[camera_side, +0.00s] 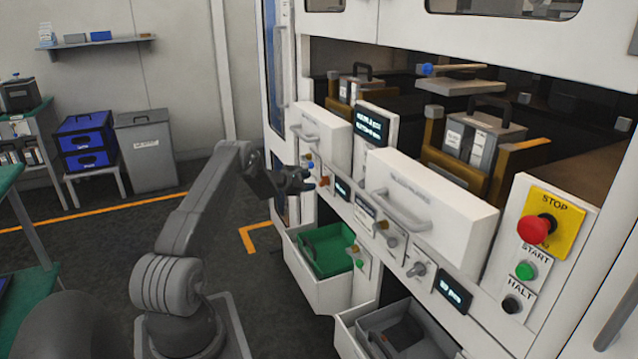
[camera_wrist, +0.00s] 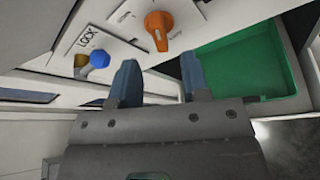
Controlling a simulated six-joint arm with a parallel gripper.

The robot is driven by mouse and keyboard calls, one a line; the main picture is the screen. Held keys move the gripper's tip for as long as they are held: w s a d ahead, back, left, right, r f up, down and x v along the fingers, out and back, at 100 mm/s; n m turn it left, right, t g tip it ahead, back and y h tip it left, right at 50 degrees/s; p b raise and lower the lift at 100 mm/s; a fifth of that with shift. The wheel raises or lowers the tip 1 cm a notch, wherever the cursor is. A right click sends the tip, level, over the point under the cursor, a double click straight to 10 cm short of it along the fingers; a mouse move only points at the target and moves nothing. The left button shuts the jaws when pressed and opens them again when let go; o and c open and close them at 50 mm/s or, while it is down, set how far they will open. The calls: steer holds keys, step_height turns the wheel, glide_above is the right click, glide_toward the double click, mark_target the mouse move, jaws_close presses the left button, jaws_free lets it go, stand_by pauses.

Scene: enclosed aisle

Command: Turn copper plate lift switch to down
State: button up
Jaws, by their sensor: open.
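My gripper (camera_side: 300,180) is open and empty at the left part of the white machine's control strip. In the wrist view its two blue-grey fingers (camera_wrist: 160,80) stand apart, below an orange rotary knob (camera_wrist: 158,28) and a blue knob (camera_wrist: 99,59) by a LOCK label. No contact with either knob shows. In the side view the orange knob (camera_side: 323,181) is just right of my gripper, with the blue knob (camera_side: 311,165) above it. Further right are a brass-coloured knob (camera_side: 382,225) and a grey switch (camera_side: 418,269). No label readable here identifies the copper plate lift switch.
An open drawer with a green tray (camera_side: 328,252) juts out below the strip; the tray also shows in the wrist view (camera_wrist: 245,75). Another open drawer (camera_side: 395,335) is nearer. White drawer fronts with handles (camera_side: 400,210) project above. A red stop button (camera_side: 534,229) is at right.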

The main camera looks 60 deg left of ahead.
mark_target(321, 182)
steer(key=shift+x, duration=2.75)
jaws_close()
